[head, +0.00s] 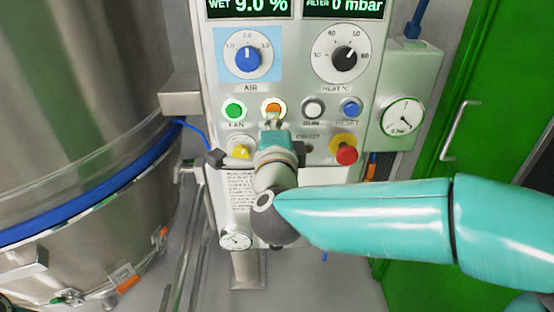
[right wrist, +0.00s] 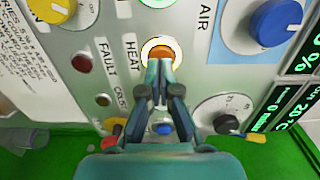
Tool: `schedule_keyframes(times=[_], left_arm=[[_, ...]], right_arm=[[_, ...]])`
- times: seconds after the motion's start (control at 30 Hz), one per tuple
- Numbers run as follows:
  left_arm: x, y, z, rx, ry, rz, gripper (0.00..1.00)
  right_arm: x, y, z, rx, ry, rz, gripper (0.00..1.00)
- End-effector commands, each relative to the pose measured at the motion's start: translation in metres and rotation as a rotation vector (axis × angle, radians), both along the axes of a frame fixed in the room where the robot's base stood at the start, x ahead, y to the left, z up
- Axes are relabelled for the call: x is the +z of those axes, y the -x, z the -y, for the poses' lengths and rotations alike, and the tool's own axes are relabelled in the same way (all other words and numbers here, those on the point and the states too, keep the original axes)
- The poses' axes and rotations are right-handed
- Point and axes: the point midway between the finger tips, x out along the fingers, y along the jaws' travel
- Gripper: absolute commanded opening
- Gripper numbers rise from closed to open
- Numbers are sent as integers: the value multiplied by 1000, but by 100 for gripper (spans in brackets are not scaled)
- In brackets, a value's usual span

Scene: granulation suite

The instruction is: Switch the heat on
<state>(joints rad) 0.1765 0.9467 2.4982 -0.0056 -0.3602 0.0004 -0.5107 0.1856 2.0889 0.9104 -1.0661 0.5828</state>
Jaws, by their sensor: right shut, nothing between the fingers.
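The orange heat button (head: 272,108) sits in the panel's button row, between the green fan button (head: 233,111) and the white run button (head: 313,108). In the right wrist view the orange button (right wrist: 163,50) has a bright pale ring and the label HEAT beside it. My right gripper (head: 271,121) is shut and empty, its fingertips at the button. In the right wrist view the fingertips (right wrist: 159,70) overlap the button's near edge; I cannot tell whether they touch it. My left gripper is in neither view.
Above the row are the blue air knob (head: 247,59) and the black heat knob (head: 344,57). A red emergency knob (head: 346,155), a yellow switch (head: 241,152) and a blue reset button (head: 350,108) are close by. A large steel vessel (head: 75,110) stands at the left.

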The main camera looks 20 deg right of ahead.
Motion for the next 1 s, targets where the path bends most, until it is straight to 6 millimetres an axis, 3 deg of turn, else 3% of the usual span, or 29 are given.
schedule_keyframes(times=[0.3,0.5,1.0], left_arm=[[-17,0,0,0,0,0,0],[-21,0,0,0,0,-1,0],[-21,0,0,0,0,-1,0]], right_arm=[[-2,67,-22,9,-3,1,0],[-1,94,-31,10,-1,-1,0],[-1,103,-33,9,-1,-4,0]])
